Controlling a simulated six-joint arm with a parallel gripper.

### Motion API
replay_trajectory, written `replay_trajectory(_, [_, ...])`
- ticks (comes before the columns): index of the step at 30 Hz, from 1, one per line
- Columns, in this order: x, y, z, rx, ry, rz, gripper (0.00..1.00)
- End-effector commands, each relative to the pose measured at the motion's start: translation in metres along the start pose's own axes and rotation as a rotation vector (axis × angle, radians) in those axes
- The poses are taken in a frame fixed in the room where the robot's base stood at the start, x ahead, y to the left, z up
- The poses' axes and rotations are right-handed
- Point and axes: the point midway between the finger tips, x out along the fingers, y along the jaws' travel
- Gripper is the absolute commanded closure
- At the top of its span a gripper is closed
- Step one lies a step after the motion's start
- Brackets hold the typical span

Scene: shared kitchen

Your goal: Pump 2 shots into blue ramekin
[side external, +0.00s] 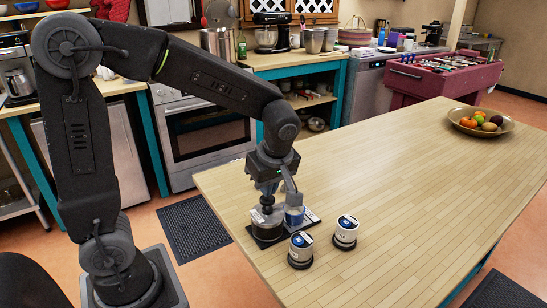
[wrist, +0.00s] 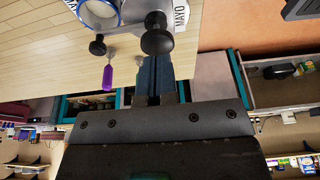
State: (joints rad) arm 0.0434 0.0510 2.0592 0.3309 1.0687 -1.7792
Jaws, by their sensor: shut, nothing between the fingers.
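My gripper (side external: 268,190) points down over a dark station at the table's near left end, and its fingers are shut and empty. In the wrist view my gripper (wrist: 156,60) is right behind a round black pump knob (wrist: 158,38); I cannot tell whether they touch. A second black knob (wrist: 98,46) stands to its left. The station holds a dark round container (side external: 267,228) below my gripper and a blue vessel (side external: 294,215) beside it, likely the blue ramekin, partly hidden by my gripper. A blue-rimmed round vessel (wrist: 98,12) shows at the wrist view's top, cut off by the frame.
A MAYO label (wrist: 181,18) and a purple object (wrist: 107,76) show in the wrist view. A fruit bowl (side external: 458,117) is far right. The table's middle is clear.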

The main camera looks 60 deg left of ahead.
Motion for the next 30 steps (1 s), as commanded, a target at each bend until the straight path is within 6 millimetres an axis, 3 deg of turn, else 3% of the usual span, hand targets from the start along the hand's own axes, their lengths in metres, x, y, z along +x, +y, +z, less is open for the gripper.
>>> replay_trajectory(6, [-0.053,0.001,-0.002,-0.001,-0.002,0.008,1.00])
replay_trajectory(13, [-0.093,0.001,-0.002,-0.001,-0.002,0.006,1.00])
replay_trajectory(19, [-0.107,0.001,-0.002,-0.001,-0.002,0.004,1.00])
replay_trajectory(30, [-0.108,0.000,-0.002,-0.002,-0.002,0.004,1.00])
